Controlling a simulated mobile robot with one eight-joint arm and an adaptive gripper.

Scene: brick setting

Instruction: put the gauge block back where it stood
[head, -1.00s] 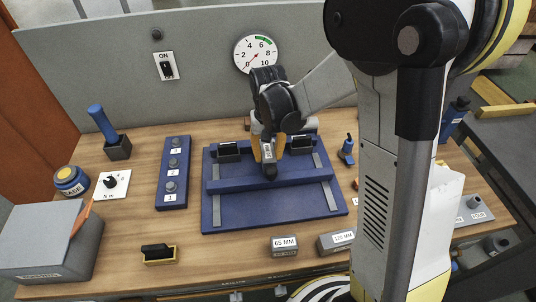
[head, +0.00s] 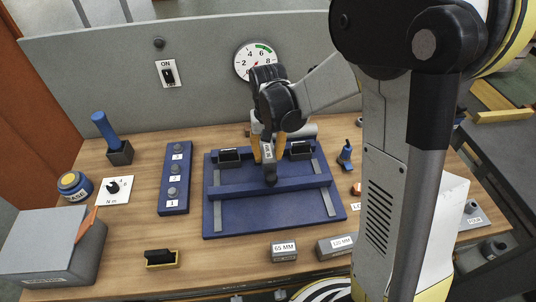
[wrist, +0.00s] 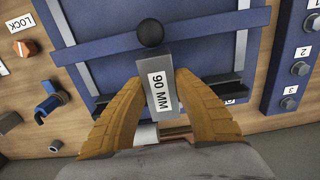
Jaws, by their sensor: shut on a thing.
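My gripper (head: 268,146) is shut on a grey gauge block labelled 90 MM. In the wrist view the block (wrist: 160,84) stands between my two orange-brown fingers (wrist: 163,92). In the head view the block (head: 267,153) is over the back half of a blue fixture (head: 265,218), between two black-topped jaws. Its end is close to a black knob (head: 271,176) on the blue crossbar (head: 235,188); I cannot tell whether they touch. Two other blocks, 65 MM (head: 284,251) and 120 MM (head: 335,246), lie at the front edge of the bench.
A round gauge (head: 256,61) hangs on the back panel.

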